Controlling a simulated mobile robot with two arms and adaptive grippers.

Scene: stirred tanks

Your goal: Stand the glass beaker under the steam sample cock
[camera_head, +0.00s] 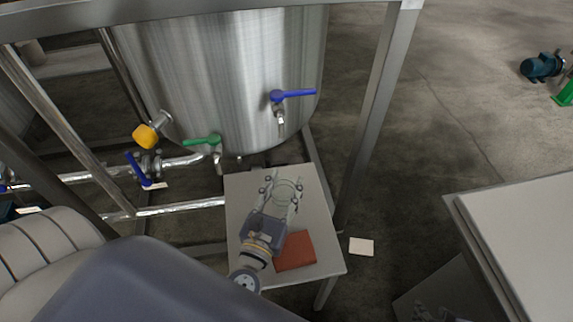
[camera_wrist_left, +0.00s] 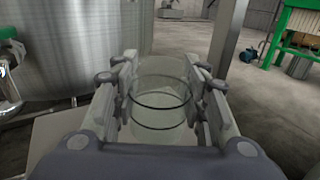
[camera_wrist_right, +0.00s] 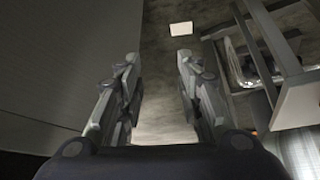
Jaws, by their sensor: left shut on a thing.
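The clear glass beaker (camera_head: 287,193) is between the fingers of my left gripper (camera_head: 281,191), over the small grey stand in the head view. In the left wrist view the beaker (camera_wrist_left: 160,92) looks upright, with a dark ring around it, and a finger presses on each side. I cannot tell whether its base touches the stand. A cock with a blue lever (camera_head: 292,94) and a cock with a green lever (camera_head: 203,140) are on the steel tank, behind the beaker. I cannot tell which is the steam sample cock. My right gripper (camera_wrist_right: 159,63) is open and empty.
The small stand (camera_head: 240,187) also carries a flat red thing (camera_head: 295,251) near its front. A yellow-ended fitting (camera_head: 146,136) juts from the tank (camera_head: 230,60). A metal frame post (camera_head: 375,110) rises right of the stand. A pale card (camera_head: 361,246) lies on the floor.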

